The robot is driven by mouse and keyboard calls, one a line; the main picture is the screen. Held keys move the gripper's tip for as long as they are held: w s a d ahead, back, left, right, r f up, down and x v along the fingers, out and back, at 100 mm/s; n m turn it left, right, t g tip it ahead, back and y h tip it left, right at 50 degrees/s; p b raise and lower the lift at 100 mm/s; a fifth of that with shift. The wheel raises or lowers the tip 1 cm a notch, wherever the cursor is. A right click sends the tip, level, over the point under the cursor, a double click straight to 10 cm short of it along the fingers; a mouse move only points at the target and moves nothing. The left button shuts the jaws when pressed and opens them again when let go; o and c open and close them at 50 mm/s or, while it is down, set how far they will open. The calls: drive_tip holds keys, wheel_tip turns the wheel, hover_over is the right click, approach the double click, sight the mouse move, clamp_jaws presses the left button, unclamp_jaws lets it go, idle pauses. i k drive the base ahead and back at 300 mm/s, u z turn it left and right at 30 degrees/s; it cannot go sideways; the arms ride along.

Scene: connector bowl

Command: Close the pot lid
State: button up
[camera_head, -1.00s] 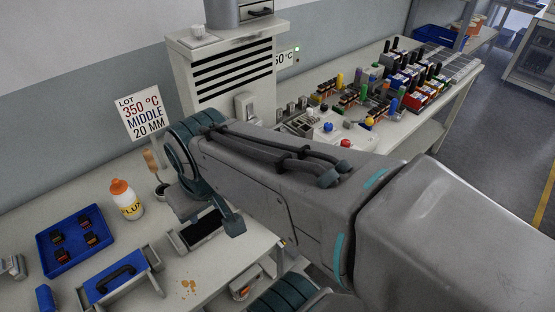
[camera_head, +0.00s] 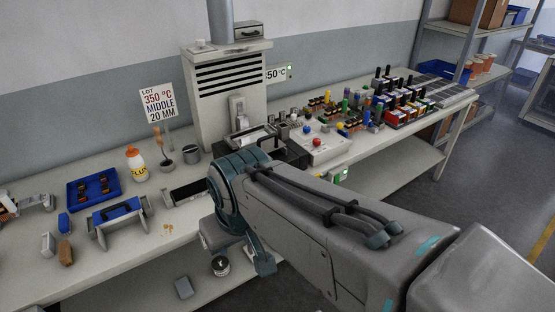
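A grey machine with black vent slots (camera_head: 236,70) stands against the wall at the back of the bench. At its front is a pale metal pot-like unit (camera_head: 252,137), with an upright light grey plate (camera_head: 237,110) behind it that looks like a raised lid. Dark parts beside this unit are partly covered by my arm, so I cannot make out their shape. My arm reaches in from the lower right, its teal joint just in front of the unit.
A white box with coloured buttons (camera_head: 318,146) stands right of the unit, with many coloured connectors beyond.

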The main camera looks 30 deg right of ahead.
sight(269, 143)
drive_tip(key=z, duration=0.3)
drive_tip(key=i, duration=0.8)
drive_tip(key=z, duration=0.7)
drive_tip(key=k, duration=0.45)
drive_tip(key=u, duration=0.35)
drive_tip(key=i, duration=0.45)
